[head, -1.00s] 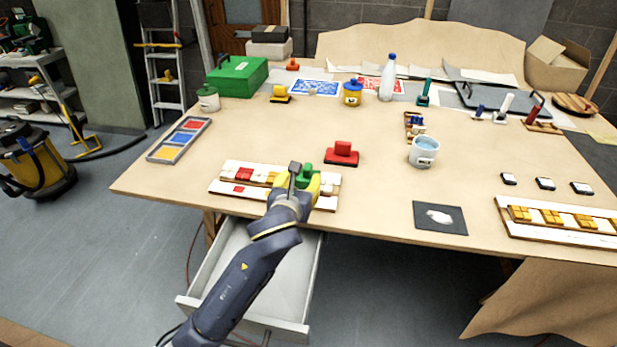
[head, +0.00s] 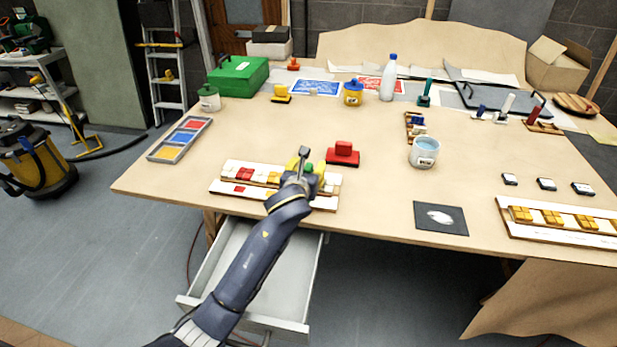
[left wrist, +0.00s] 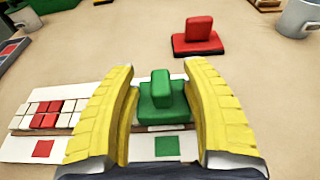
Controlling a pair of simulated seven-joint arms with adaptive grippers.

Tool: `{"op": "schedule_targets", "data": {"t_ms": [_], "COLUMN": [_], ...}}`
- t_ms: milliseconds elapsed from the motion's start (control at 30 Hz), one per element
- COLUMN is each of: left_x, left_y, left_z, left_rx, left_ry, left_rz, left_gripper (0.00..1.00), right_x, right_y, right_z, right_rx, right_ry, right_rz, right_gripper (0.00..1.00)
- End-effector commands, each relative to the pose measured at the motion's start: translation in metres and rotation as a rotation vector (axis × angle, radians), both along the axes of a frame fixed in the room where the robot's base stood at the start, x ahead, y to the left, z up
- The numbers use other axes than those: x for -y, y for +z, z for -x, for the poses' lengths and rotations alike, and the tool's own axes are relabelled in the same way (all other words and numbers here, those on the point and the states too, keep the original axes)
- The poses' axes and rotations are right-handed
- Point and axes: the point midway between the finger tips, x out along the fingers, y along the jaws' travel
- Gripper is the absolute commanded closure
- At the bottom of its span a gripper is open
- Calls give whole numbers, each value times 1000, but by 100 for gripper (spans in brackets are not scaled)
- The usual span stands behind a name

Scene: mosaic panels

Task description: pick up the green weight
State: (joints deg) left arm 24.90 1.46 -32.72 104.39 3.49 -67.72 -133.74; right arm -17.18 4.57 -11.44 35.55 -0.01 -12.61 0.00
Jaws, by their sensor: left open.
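The green weight (left wrist: 163,97) is a green block with an upright handle. In the left wrist view it stands on the mosaic panel between my left gripper's two yellow fingers. In the head view only a bit of the green weight (head: 309,169) shows, mostly hidden behind my left gripper (head: 306,178). My left gripper (left wrist: 160,105) is open, with a finger on each side of the weight; I cannot tell if they touch it. My right gripper is not in view.
A red weight (head: 343,154) stands just behind and right of the panel (head: 230,188) with white and red tiles. A cup (head: 424,152) and a dark pad (head: 440,217) are farther right. An open drawer (head: 310,290) lies below the table edge.

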Motion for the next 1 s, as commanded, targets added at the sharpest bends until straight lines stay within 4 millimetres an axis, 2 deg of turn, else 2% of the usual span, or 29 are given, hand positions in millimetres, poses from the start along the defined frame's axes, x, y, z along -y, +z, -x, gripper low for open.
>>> {"op": "schedule_targets", "data": {"t_ms": [367, 767, 1000], "left_x": [1, 1, 1], "left_y": [-1, -1, -1], "left_z": [-5, -5, -5], "left_rx": [0, 0, 0], "left_ry": [0, 0, 0], "left_rz": [1, 0, 0], "left_gripper": [52, 98, 100], "right_x": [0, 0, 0], "right_y": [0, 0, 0], "right_z": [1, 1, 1], "right_rx": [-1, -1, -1], "right_ry": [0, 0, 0], "right_rz": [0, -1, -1], "right_gripper": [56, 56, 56]}}
